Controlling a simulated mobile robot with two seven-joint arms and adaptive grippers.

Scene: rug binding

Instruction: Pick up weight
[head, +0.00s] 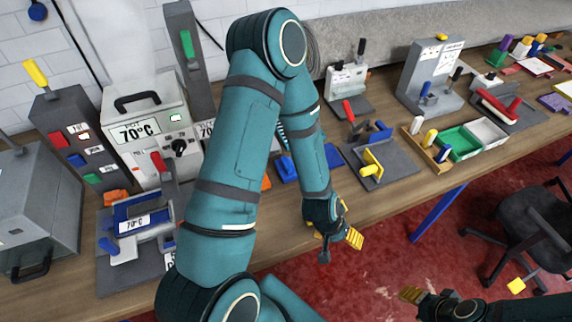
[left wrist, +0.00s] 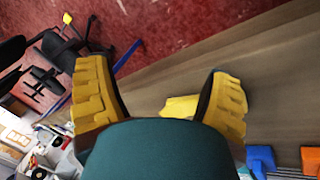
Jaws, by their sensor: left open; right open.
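No object can be surely identified as the weight. A yellow block (left wrist: 180,106) shows between the fingers of my left gripper (left wrist: 165,95) in the left wrist view, at the wooden table top; part of it is hidden behind my gripper's teal body. Whether the fingers touch it cannot be told; they stand wide apart. In the head view my left gripper (head: 340,226) hangs at the table's front edge, and the arm hides the table behind it. My right gripper (head: 425,297) is open at the bottom right, over the red floor, away from the table.
The table (head: 400,201) carries a 70°C heater box (head: 140,130), a blue press (head: 140,215), a plate with a yellow handle (head: 372,165) and a green tray (head: 460,143). Blue (left wrist: 260,157) and orange (left wrist: 310,158) pieces lie near the left gripper. A black chair (head: 530,225) stands right.

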